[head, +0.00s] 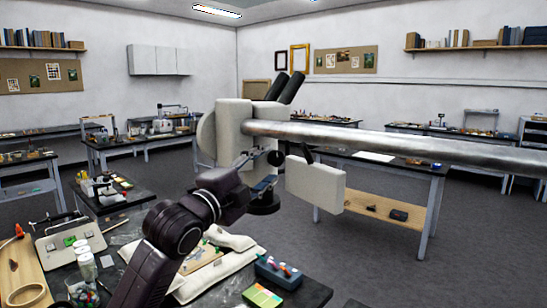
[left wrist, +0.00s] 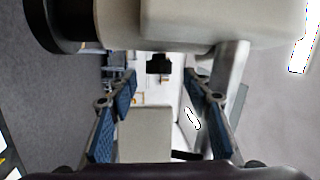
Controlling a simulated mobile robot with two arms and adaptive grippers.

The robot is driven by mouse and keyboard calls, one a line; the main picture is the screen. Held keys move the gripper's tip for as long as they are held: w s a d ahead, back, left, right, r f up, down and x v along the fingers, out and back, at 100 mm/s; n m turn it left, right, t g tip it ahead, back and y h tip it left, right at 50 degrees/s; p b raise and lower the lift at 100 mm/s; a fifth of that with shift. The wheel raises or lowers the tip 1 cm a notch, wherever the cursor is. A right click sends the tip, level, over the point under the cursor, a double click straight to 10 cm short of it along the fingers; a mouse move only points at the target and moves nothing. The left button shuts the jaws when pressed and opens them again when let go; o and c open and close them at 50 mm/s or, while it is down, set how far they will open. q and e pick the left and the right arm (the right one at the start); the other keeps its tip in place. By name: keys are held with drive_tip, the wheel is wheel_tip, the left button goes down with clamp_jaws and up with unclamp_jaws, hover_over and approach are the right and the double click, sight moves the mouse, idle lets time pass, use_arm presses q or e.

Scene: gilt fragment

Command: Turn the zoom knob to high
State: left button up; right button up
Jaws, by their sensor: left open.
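The microscope (head: 234,125) hangs on a thick grey boom (head: 400,147), with two black eyepieces (head: 288,86) on top. A round black knob (head: 277,157), seemingly the zoom knob, is on its side; its setting cannot be read. My left gripper (head: 264,178) is at the microscope, just below and left of the knob, partly overlapping the body. In the left wrist view its blue-padded fingers (left wrist: 160,80) are apart with nothing clearly held. A small black part (left wrist: 158,63) shows beyond and between them; I cannot tell whether it is the knob. My right gripper is out of view.
A pale block (head: 315,185) hangs right of the knob, close to my gripper. The black lens end (head: 263,203) is below. The near bench holds a cushion (head: 228,239), a blue holder (head: 279,272) and jars (head: 87,266). Open floor lies right.

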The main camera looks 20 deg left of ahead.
sight(277, 159)
use_arm(q)
drive_tip(key=p+x, duration=0.1)
drive_tip(key=x, duration=0.3)
drive_tip(key=shift+w+d+r, duration=0.1)
drive_tip(key=shift+w+d, duration=0.1)
drive_tip(key=shift+w, duration=0.55)
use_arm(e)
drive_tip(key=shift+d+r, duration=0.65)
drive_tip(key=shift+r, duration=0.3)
